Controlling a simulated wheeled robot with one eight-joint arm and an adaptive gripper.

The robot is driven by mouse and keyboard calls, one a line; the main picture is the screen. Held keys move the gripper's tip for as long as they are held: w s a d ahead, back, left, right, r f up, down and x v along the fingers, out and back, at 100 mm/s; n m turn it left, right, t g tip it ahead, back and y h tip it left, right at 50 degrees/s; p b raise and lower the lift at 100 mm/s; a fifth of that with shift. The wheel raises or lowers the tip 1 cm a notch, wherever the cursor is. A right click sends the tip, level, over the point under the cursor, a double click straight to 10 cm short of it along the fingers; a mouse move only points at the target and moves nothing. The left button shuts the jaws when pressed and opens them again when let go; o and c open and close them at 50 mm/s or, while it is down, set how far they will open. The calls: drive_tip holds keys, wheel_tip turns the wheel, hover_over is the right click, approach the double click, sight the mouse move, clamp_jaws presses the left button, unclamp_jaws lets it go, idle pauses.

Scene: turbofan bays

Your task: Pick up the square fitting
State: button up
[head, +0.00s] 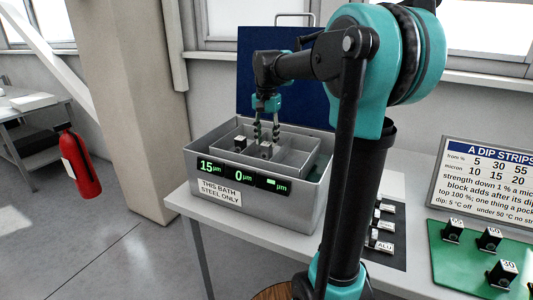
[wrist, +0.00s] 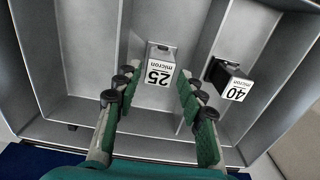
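I cannot tell a square fitting for certain. Several small dark pieces with white labels, one reading ALU (head: 384,246), lie on a dark mat (head: 398,262) right of the bath, partly hidden by my arm. My gripper (head: 267,138) is over the grey divided bath (head: 312,205), fingers pointing down. In the wrist view its two fingers (wrist: 156,83) are apart, with a block marked 25 micron (wrist: 160,74) between and just beyond the tips. I see no grip on it. A block marked 40 micron (wrist: 236,88) sits in the compartment to the right.
The bath front shows 15, 0 and a dash, above a label reading THIS BATH STEEL ONLY (head: 220,193). A blue lid (head: 248,95) stands behind. At right are a green mat (head: 448,270) with numbered blocks and a sign (head: 490,180). A red extinguisher (head: 78,165) stands left.

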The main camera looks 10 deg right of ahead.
sight(266, 143)
drive_tip(key=shift+s+f, duration=0.15)
drive_tip(key=shift+f, duration=1.8)
drive_tip(key=shift+c, duration=0.5)
clamp_jaws()
